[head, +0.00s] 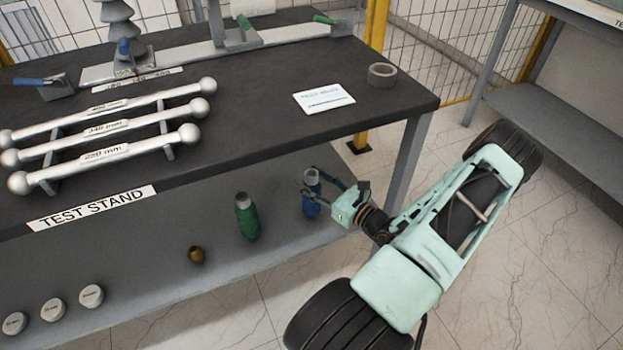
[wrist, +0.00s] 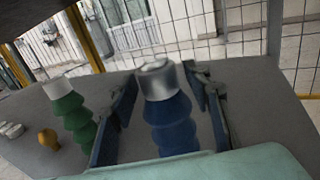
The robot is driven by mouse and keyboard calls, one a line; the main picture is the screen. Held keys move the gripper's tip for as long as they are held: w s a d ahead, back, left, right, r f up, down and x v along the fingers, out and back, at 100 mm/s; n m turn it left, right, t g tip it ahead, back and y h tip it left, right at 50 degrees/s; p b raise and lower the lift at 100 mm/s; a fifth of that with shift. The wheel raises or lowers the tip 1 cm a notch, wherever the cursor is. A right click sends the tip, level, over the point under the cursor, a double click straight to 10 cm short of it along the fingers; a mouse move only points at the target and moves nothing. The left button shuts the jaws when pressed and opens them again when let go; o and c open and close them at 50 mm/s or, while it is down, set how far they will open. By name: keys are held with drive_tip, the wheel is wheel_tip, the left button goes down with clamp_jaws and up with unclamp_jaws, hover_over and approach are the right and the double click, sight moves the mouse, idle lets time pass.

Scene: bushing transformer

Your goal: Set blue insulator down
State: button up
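The blue insulator (head: 311,207) with its silver cap appears upright on the grey lower shelf (head: 150,270) of the test stand, near its right end. My gripper (head: 325,184) reaches in from the right, with its fingers spread to either side of the insulator. In the wrist view the blue insulator (wrist: 172,128) is between the two dark fingers of my gripper (wrist: 165,105). A gap shows between the insulator and the left finger; the right finger is closer. The insulator's base is hidden in the wrist view by my gripper's body.
A green insulator (head: 246,218) stands to the left on the same shelf, with a small brass piece (head: 196,254) and several white round caps (head: 52,309) farther left. The dark tabletop (head: 240,110) overhangs the shelf. A table leg (head: 408,160) is close behind my gripper.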

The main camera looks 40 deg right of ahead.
drive_tip(key=shift+r, duration=0.25)
drive_tip(key=s+d+p, duration=0.2)
drive_tip(key=s, duration=1)
drive_tip(key=shift+f, duration=0.1)
